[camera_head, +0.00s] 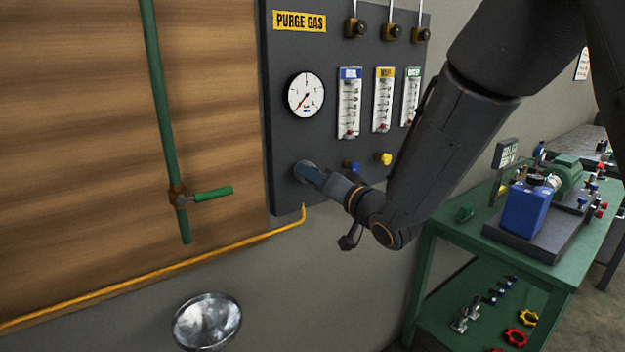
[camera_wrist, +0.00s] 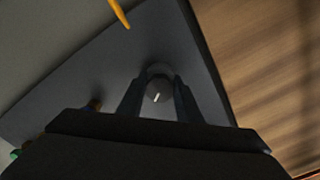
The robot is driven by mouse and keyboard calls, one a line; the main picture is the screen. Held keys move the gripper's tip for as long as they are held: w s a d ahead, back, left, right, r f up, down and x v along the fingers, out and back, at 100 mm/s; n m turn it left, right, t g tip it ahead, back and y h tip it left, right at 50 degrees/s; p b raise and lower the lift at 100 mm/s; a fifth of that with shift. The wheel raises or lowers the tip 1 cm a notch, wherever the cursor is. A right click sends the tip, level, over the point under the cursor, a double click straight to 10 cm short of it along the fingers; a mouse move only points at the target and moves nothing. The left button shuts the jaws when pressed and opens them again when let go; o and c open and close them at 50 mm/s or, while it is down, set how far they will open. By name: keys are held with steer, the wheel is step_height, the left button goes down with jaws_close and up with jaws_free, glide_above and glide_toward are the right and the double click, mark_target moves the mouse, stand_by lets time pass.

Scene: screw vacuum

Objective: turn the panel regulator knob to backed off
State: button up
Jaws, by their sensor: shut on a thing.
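The purge gas panel (camera_head: 290,132) is a dark upright board on the wall. The regulator knob (camera_wrist: 159,89) is round and grey with a white pointer line, at the panel's lower left. My gripper (camera_head: 312,174) reaches it from the right, and in the wrist view the two fingers stand on either side of the knob, shut on it. In the head view my gripper mostly hides the knob.
Blue (camera_head: 351,167) and yellow (camera_head: 384,159) knobs sit close to the right of my gripper. A yellow pipe (camera_head: 230,248) leaves the panel's bottom. A green pipe with a lever valve (camera_head: 205,195) is on the left. A green bench (camera_head: 465,225) stands at right.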

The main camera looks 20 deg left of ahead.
steer(key=n+b, duration=0.5)
steer(key=n, duration=0.2)
steer(key=shift+w+f, duration=0.1)
steer(key=n+b, duration=0.3)
steer(key=shift+n, duration=0.4)
steer(key=n+b, duration=0.3)
steer(key=shift+n+b, duration=0.3)
steer(key=n+b, duration=0.3)
steer(key=shift+d+n+b, duration=0.1)
steer(key=shift+n+b, duration=0.2)
steer(key=n+b, duration=0.3)
steer(key=b, duration=0.1)
steer(key=shift+n, duration=0.3)
steer(key=n+b, duration=0.5)
steer(key=b, duration=0.1)
steer(key=shift+n+b, duration=1.05)
steer(key=shift+n, duration=0.05)
